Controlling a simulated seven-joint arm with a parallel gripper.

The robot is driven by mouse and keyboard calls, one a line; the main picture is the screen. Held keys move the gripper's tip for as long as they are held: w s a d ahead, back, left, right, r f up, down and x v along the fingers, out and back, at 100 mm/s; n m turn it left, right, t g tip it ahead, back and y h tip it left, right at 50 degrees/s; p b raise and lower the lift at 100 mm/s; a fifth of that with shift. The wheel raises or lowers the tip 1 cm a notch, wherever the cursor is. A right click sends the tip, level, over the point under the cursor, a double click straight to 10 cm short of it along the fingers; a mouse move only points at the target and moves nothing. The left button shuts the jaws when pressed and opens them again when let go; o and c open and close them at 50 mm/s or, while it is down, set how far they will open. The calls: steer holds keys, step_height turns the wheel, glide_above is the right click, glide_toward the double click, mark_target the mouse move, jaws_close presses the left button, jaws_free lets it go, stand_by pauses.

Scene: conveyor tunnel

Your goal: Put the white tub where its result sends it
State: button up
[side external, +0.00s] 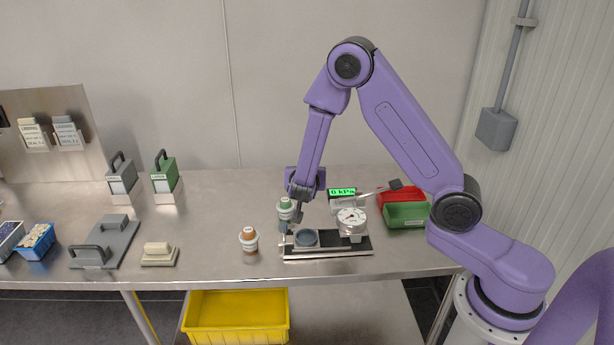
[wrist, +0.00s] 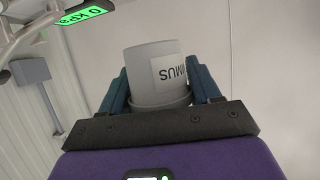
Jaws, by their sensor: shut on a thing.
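My gripper (wrist: 160,92) is shut on a pale grey-white tub (wrist: 152,66) in the wrist view, with a blue finger on each side. The tub's label is upside down in that view and only partly readable. Its end toward my palm is hidden. A green display (side external: 342,192) reads 0 kPa.
A red bin (side external: 400,195) and a green bin (side external: 406,215) sit to the right. Handled blocks, a blue bin (side external: 37,242) and a pad are left. A yellow crate (side external: 237,315) is below.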

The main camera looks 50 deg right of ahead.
steer(key=o, duration=0.4)
steer(key=c, duration=0.7)
steer(key=w+a+r+n+t+y, duration=0.1)
steer(key=a+r+n+t+y, duration=0.5)
steer(key=r+n+y, duration=0.5)
steer(key=shift+c, duration=0.2)
steer(key=d+f+m+g+h, duration=0.1)
steer(key=d+f+m+h, duration=0.1)
steer(key=f+m+h, duration=0.1)
steer(key=d+f+m+g+h, duration=0.1)
steer(key=f+m+g+h, duration=0.1)
steer(key=f+m+h, duration=0.2)
steer(key=d+f+m+g+h, duration=0.2)
steer(key=f+m+h, duration=0.1)
steer(key=shift+s+d+f+h, duration=0.2)
steer(key=shift+d+f+h, duration=0.05)
steer(key=shift+d+h, duration=0.1)
steer(key=shift+s+d+f+m+g+h, duration=0.2)
steer(key=shift+s+f+m+g+h, duration=0.1)
steer(key=shift+m+g, duration=0.15)
